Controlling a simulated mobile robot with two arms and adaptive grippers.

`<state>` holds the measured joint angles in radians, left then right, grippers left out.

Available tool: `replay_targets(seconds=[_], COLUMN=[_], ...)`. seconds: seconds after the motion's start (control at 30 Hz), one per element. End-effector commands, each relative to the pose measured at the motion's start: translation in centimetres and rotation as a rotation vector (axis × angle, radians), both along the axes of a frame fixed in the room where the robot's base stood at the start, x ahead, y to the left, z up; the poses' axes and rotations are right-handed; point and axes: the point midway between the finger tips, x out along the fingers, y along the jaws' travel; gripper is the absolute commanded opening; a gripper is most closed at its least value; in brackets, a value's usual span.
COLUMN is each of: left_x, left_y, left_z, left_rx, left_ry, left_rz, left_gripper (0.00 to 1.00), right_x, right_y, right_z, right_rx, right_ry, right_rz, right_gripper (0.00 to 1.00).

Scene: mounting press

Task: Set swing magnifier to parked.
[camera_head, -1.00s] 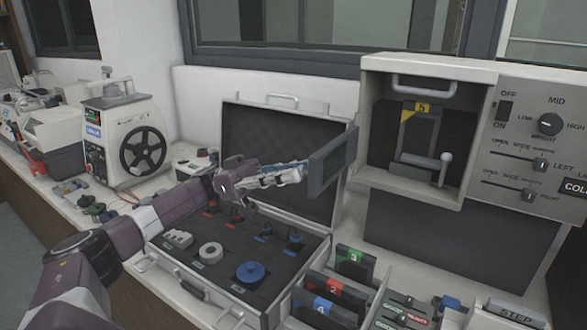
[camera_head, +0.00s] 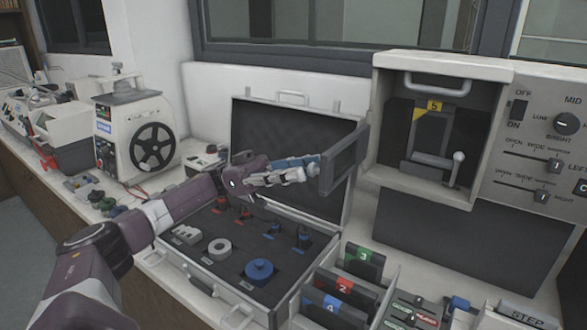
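My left gripper (camera_head: 312,166) reaches in from the left above the open case. Its blue-tipped fingers close on the left edge of a dark rectangular frame (camera_head: 345,160). The frame stands upright in front of the case lid, with a dark, flat centre. My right gripper is not in view.
The open case (camera_head: 232,286) holds small parts in dark foam. A grey cabinet (camera_head: 455,62) with a lever and a control panel is at right. A white machine with a black wheel (camera_head: 152,147) stands at left.

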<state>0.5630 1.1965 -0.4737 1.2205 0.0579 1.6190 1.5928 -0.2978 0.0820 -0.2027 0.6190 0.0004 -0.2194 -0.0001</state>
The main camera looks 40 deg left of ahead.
Motion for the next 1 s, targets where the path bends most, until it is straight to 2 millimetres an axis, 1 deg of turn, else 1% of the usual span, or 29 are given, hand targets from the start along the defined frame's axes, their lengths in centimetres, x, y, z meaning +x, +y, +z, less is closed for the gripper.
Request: replay_targets(seconds=[0.17,0.4,0.5,0.7,1.0], left_x=[-0.1,-0.4,-0.5,-0.7,-0.8], left_y=[1.8,5.0,5.9,6.8,6.9], left_z=[-0.7,-2.0,-2.3,-2.7,-2.8], left_rx=[-0.002,-0.003,-0.002,-0.002,-0.001], left_ry=[0.0,0.0,-0.001,0.0,0.0], left_rz=[0.004,0.005,0.005,0.003,0.002], left_gripper=[0.35,0.35,0.35,0.35,0.35], right_x=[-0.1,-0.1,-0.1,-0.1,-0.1], right_y=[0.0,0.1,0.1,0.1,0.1], right_z=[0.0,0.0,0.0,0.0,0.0], right_rx=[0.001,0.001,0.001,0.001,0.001], right_ry=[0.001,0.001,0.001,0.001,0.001], right_rz=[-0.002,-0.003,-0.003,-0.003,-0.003], right_gripper=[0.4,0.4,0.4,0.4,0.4])
